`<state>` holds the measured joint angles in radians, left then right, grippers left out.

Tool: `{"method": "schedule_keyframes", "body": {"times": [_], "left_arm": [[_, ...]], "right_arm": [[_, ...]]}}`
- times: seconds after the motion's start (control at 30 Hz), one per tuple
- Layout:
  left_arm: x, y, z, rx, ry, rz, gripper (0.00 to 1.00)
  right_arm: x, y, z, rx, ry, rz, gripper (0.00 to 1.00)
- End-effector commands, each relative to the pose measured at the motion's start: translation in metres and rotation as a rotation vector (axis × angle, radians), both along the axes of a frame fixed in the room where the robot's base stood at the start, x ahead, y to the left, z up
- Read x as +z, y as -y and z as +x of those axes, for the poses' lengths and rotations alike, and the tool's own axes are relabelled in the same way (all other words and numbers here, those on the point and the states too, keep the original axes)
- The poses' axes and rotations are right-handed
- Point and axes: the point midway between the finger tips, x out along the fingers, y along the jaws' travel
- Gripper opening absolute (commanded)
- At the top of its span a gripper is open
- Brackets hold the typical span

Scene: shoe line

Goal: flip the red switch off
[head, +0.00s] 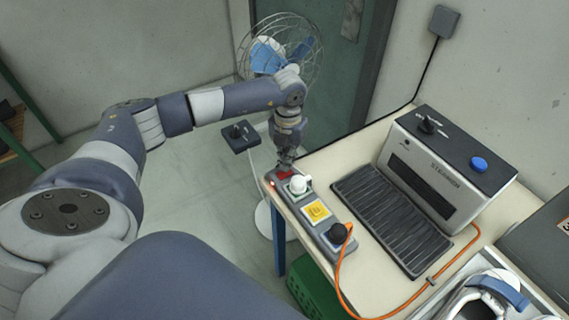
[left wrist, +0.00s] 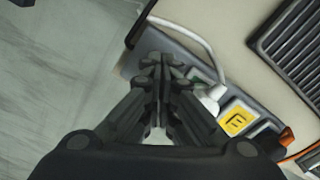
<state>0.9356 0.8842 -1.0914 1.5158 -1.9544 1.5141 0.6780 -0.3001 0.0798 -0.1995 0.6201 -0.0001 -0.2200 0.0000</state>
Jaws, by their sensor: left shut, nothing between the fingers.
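The red switch (head: 285,173) sits at the far end of a grey power strip (head: 326,229) on the table's left edge. My left gripper (head: 286,160) is shut and empty, pointing down right at the switch. In the left wrist view my shut fingertips (left wrist: 160,62) cover the far end of the strip (left wrist: 150,40), so the switch is hidden there. I cannot tell whether the fingers touch the switch or which way it is tipped. My right gripper is not in view.
A white plug (head: 298,185) stands close beside the switch, then a yellow label (head: 317,211) and a black plug (head: 338,233) with an orange cable. A steamer box (head: 447,165) stands on the table.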

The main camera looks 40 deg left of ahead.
Motion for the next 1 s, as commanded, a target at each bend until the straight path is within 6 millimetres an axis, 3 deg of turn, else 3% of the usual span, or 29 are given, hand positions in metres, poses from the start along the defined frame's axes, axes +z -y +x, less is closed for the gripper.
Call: {"method": "schedule_keyframes", "body": {"times": [1.0], "left_arm": [[-0.016,0.000,0.000,0.000,0.000,0.000,0.00]], "right_arm": [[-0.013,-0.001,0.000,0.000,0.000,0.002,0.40]]}}
